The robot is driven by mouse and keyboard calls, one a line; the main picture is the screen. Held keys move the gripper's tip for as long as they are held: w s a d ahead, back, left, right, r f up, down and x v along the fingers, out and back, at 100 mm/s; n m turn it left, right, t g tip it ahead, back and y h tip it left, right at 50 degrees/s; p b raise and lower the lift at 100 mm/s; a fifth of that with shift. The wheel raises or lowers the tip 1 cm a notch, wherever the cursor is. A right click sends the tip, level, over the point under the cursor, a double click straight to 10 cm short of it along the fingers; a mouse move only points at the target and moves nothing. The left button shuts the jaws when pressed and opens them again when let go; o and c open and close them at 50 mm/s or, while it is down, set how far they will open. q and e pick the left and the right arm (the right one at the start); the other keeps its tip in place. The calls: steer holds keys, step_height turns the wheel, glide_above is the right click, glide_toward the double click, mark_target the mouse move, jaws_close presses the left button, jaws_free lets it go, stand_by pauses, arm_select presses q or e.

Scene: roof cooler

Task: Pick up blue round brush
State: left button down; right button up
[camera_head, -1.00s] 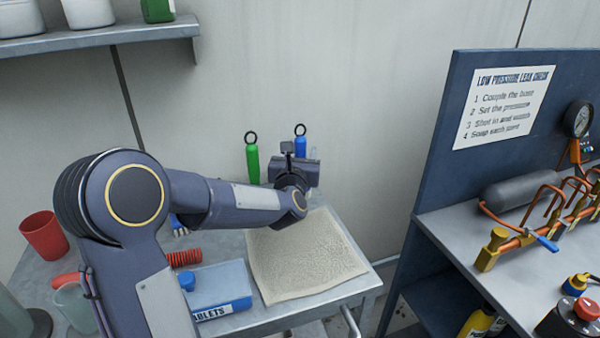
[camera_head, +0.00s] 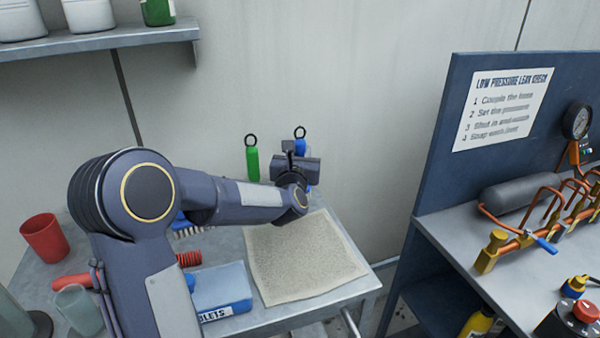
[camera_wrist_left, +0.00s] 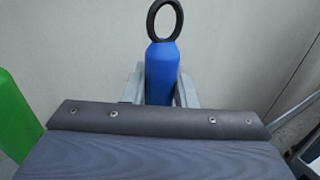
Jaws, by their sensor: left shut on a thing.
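The blue round brush has a blue handle with a black ring on top. Its blue handle (camera_head: 300,147) shows in the head view near the wall, behind my left wrist. In the left wrist view the blue handle (camera_wrist_left: 162,75) stands upright between the two grey fingers. My left gripper (camera_wrist_left: 161,88) is shut on this handle. In the head view my wrist hides the fingers and the lower part of the brush. My right gripper is not in view.
A green handle with a ring (camera_head: 252,164) stands just left of the brush. A beige mat (camera_head: 300,262), a blue tablets box (camera_head: 222,292), a red cup (camera_head: 44,238) and a red coil (camera_head: 189,259) are on the table. A blue panel bench (camera_head: 440,130) stands at right.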

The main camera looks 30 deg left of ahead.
mark_target(299, 142)
arm_select(q)
steer(key=shift+r, duration=0.6)
step_height(299, 142, up, 2)
steer(key=shift+r, duration=0.2)
steer(key=s+d+r, duration=0.1)
steer(key=r, duration=0.1)
steer(key=s+d+r, duration=0.1)
steer(key=s+r+p, duration=0.1)
steer(key=s+r, duration=0.1)
steer(key=shift+d+r, duration=0.3)
steer(key=shift+d, duration=0.1)
steer(key=s+d+r, duration=0.3)
steer(key=s+d, duration=0.2)
steer(key=s, duration=0.2)
steer(key=shift+s+d+r+p, duration=0.15)
steer(key=shift+s+r+p, duration=0.05)
steer(key=shift+r+p, duration=0.2)
